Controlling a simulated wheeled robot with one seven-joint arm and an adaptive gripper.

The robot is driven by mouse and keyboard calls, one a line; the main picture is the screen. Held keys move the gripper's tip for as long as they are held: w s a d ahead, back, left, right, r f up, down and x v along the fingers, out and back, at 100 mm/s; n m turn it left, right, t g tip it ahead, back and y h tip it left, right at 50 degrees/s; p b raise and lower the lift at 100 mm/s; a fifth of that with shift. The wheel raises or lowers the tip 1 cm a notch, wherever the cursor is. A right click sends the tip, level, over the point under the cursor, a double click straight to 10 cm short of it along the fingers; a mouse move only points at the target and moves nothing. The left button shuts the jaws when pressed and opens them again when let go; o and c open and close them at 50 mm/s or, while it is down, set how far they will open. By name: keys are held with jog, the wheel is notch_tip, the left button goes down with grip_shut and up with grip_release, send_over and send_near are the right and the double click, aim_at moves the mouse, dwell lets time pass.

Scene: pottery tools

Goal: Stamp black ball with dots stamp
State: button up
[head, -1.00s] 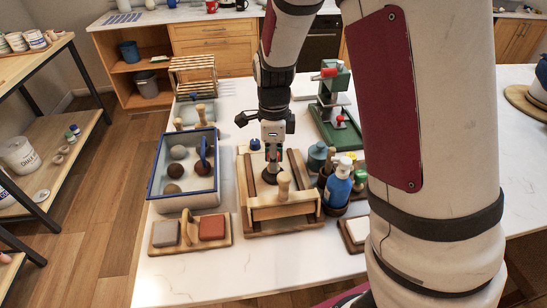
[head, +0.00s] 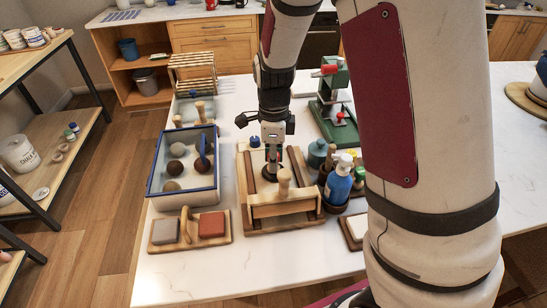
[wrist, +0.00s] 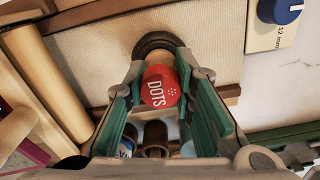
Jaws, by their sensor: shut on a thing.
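My gripper (head: 272,158) is shut on the dots stamp, whose round red cap marked "DOTS" (wrist: 160,86) shows between the green-sided fingers in the wrist view. A flattened black round piece (wrist: 158,42), seemingly the black ball pressed flat, lies on the pale cloth-covered surface of the wooden slab board. It shows as a dark disc (head: 267,173) under the gripper in the head view. The stamp stands over it in the wrist view; its lower face is hidden, so I cannot tell whether it touches the clay.
A wooden roller frame (head: 283,210) stands just in front of the gripper. A blue-rimmed box (head: 158,190) with several clay balls is left. Bottles (head: 338,185) and a green press (head: 335,105) stand right. A blue knob (wrist: 280,10) is near the board.

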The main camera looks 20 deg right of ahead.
dwell(0.4)
jog(key=shift+r+p, duration=1.8)
jog(key=shift+r, duration=1.2)
